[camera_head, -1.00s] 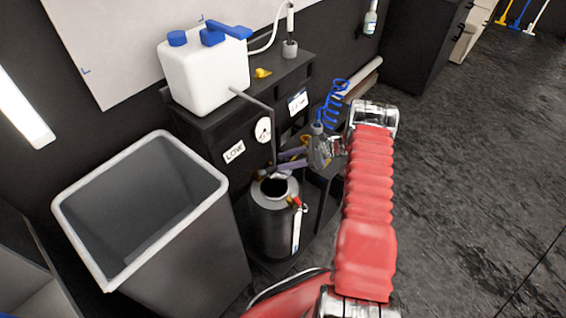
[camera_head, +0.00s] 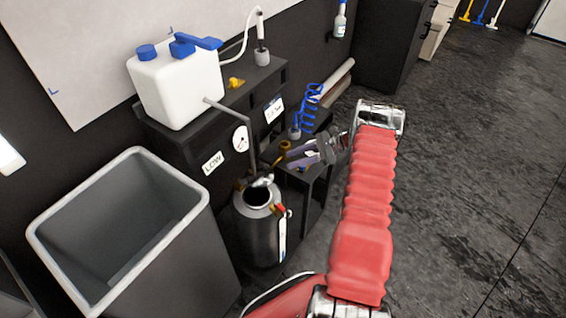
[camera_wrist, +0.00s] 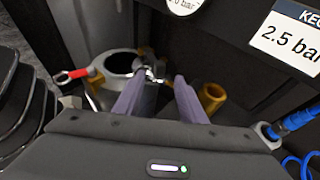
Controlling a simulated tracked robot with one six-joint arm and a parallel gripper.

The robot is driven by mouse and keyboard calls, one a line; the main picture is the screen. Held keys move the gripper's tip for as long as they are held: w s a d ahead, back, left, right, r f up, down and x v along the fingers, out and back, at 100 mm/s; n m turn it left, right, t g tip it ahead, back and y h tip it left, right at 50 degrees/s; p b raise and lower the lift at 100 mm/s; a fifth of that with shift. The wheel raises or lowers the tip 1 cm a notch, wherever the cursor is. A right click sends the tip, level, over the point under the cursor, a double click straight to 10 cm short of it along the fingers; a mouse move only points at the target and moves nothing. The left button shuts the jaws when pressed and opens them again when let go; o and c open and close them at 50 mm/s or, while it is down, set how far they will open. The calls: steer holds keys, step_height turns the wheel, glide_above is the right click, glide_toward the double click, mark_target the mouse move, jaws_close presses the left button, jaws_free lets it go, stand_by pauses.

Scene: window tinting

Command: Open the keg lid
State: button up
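The keg (camera_head: 255,232) is a dark grey metal cylinder standing on the floor in front of the black bench. Its top (camera_wrist: 92,75) shows a dark round area inside a grey rim; I cannot tell whether this is the lid or an open mouth. A small silver fitting (camera_wrist: 152,70) sits at the rim's right side, partly behind a finger. A red-handled valve (camera_wrist: 72,75) is on its left in the wrist view. My gripper (camera_head: 288,160) has purple fingers, spread apart and empty. It is above and right of the keg in the head view; the wrist view also shows it (camera_wrist: 160,80).
A large grey bin (camera_head: 118,270) stands left of the keg. The black bench with gauge (camera_head: 240,138) and white jug (camera_head: 175,90) rises behind. A brass-coloured fitting (camera_wrist: 212,97) and blue coiled hose (camera_head: 310,108) are close by. Open floor (camera_head: 470,170) lies to the right.

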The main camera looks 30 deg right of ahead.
steer(key=shift+v, duration=1)
steer(key=shift+c, duration=0.3)
